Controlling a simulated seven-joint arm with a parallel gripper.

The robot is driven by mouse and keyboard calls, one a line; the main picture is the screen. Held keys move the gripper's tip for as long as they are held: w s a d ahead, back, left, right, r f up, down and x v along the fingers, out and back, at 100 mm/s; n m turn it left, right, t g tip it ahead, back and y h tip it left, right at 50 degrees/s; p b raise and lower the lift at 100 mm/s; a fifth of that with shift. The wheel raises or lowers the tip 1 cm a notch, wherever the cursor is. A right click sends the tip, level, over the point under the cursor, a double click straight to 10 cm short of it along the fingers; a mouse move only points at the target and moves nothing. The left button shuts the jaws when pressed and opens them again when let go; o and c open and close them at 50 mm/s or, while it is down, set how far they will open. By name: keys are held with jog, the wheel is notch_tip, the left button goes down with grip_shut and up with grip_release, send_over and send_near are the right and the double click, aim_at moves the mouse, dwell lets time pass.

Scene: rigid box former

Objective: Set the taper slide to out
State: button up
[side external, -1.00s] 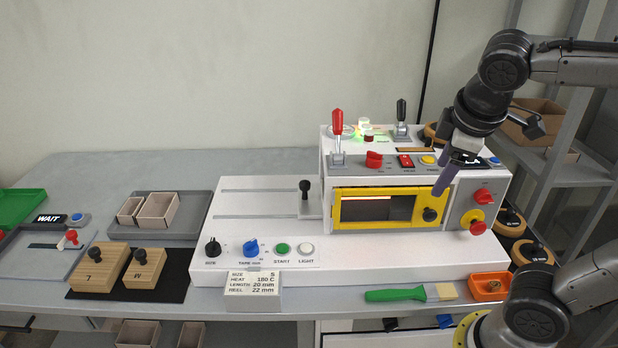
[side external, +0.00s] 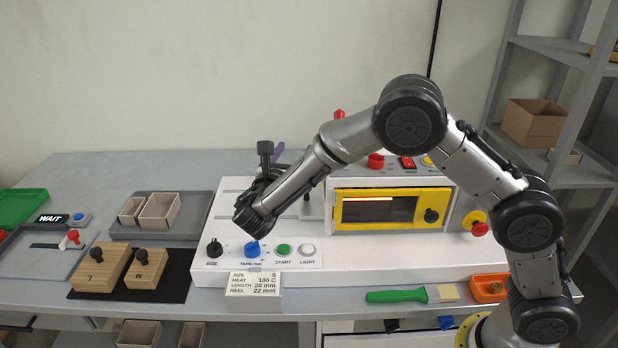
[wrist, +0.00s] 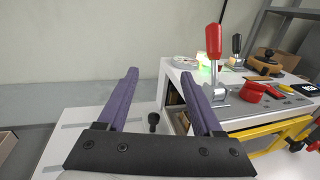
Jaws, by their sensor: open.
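A black-knobbed slide, which I take for the taper slide, sits on the white machine deck against the housing's left side. Its pale plate (side external: 313,209) shows in the side view, with the knob mostly behind my arm. In the wrist view its black knob (wrist: 153,122) shows low between my fingers, apart from them. My gripper (side external: 277,153) is open and empty above the rear of the deck, left of the housing. Its two purple fingers (wrist: 160,76) are spread and point toward the back wall. No slide label is readable.
A red-handled lever (wrist: 213,55) and red knob (wrist: 255,92) stand on the housing to the right. Along the deck front are a black knob (side external: 214,248), blue knob (side external: 252,249) and buttons. A grey tray (side external: 190,226) with cartons lies left. Air above the deck's left is clear.

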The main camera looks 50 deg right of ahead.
notch_tip(320, 180, down, 15)
jog(key=shift+d+f, duration=0.1)
jog(key=shift+f, duration=0.05)
jog(key=x, duration=1.3)
jog(key=shift+w+d, duration=0.2)
jog(key=shift+d, duration=0.05)
grip_shut()
dwell(0.7)
